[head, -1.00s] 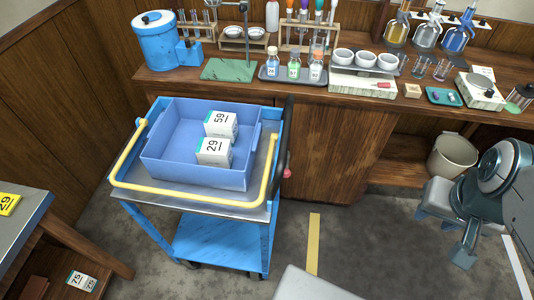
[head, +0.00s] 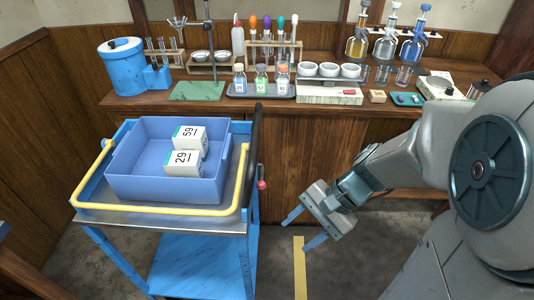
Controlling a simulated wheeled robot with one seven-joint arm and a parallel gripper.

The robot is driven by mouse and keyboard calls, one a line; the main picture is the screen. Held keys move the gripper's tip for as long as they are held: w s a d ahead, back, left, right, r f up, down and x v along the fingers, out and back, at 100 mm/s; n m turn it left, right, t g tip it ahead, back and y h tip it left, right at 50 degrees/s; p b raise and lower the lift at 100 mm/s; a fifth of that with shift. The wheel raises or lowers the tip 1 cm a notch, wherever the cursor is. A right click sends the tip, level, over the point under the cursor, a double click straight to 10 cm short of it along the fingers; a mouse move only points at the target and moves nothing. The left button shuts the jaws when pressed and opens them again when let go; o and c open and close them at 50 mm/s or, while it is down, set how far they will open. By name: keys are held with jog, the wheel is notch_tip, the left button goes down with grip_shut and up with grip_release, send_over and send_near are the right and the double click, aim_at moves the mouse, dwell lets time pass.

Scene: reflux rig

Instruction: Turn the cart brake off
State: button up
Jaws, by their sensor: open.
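The blue cart (head: 190,258) with a yellow push handle (head: 160,210) stands at the left in the head view. On its right side is a dark upright bar (head: 254,140). A small red knob (head: 262,184) sits beside the lower part of this bar; I cannot tell for sure that it belongs to the brake, or how it is set. My gripper (head: 304,230) is open and empty. It is to the right of the cart and lower in the picture than the red knob, apart from both, with its fingers pointing down and left.
A blue bin (head: 165,187) with two numbered white boxes (head: 188,146) stands on the cart top. A wooden bench (head: 330,125) behind carries bottles, bowls and racks. Bare floor with a yellow stripe (head: 299,265) lies right of the cart.

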jog(key=w+a+f+m+y+b, duration=0.2)
jog(key=w+f+m+y+b, duration=0.15)
jog(key=f, duration=0.25)
jog(key=m+t+y+b, duration=0.4)
jog(key=m+t+b, duration=0.65)
jog(key=m, duration=0.55)
send_near(262, 176)
jog(key=a+f+t+p, duration=0.1)
jog(key=a+t, duration=0.1)
jog(key=a, duration=0.5)
jog(key=shift+d+f, duration=0.1)
jog(key=shift+d, duration=0.05)
